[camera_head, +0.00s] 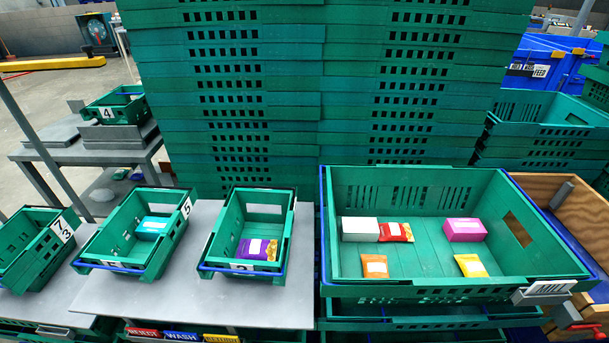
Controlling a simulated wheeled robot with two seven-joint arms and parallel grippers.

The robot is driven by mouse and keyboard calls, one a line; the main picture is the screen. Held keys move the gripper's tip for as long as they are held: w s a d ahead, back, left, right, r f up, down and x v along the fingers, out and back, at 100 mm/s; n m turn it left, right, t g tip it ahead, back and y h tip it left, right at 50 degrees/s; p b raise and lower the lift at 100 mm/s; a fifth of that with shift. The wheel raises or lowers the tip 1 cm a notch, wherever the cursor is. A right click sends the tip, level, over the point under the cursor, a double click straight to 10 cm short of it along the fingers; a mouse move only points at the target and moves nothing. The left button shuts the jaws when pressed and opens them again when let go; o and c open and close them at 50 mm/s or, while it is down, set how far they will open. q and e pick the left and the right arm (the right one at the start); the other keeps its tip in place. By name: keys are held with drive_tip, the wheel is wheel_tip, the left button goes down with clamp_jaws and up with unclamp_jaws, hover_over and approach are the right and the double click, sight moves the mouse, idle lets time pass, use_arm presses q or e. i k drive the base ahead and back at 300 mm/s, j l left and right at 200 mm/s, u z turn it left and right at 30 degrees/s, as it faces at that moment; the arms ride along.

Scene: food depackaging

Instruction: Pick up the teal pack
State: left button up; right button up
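A teal pack (151,228) with a pale label lies in the small green crate numbered 5 (160,265), on the grey table left of centre. The pack rests toward the back right of that crate, and its top is visible. Neither of my grippers shows in the head view.
A crate (204,266) beside it holds a purple pack (257,249). A crate numbered 7 (27,285) stands at far left. The large green crate (453,291) at right holds several packs. Tall stacked crates (222,130) block the back. Bare grey table (215,303) shows in front.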

sight(150, 230)
drive_tip(key=u, duration=1.3)
drive_tip(key=i+j+z, duration=0.1)
drive_tip(key=j+z, duration=0.75)
drive_tip(key=j, duration=0.2)
drive_tip(key=j+z, duration=0.45)
drive_tip(key=k+j, duration=0.05)
drive_tip(key=j, duration=0.05)
